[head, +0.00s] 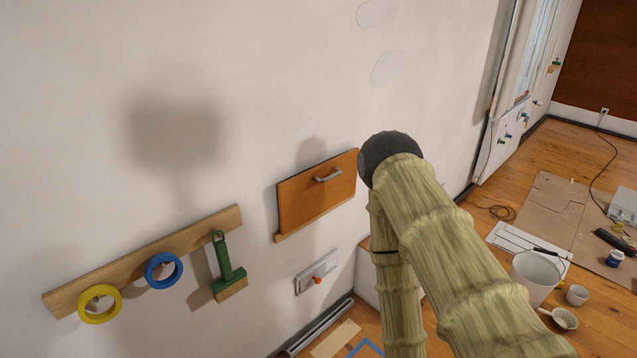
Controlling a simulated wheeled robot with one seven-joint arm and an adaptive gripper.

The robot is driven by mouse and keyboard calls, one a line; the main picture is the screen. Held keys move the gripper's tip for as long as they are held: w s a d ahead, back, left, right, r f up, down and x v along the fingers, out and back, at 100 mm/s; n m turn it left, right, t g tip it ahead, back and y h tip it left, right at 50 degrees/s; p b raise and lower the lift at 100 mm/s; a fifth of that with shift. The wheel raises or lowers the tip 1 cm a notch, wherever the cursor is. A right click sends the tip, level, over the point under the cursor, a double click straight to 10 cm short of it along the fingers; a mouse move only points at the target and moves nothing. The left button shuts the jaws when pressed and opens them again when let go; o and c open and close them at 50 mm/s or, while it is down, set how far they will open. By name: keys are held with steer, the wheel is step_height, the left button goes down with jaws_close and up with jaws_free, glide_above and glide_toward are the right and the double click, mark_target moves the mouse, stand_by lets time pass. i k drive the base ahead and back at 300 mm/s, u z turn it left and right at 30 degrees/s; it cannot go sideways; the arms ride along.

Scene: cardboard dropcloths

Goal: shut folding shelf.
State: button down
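The folding shelf (303,203) is an orange-brown wooden panel on the white wall, in the middle of the head view. It has a grey bar handle (328,174) near its upper edge and a thin wooden strip along its lower edge. The panel looks upright and close to the wall; I cannot tell whether a small gap is left behind it. My arm, with its bamboo-like links and dark round joint, stands just right of the panel. My gripper is not in view, so its place relative to the handle does not show.
A wooden rail (130,262) left of the shelf carries a yellow ring (85,314), a blue ring (151,269) and a green brush (226,268). A grey plate with an orange knob (318,281) sits below the shelf. A white bucket (535,276) and cardboard (553,210) lie on the floor right.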

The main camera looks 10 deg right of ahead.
mark_target(303, 197)
steer(key=u, duration=0.2)
steer(key=i, duration=1.1)
steer(key=z, duration=1)
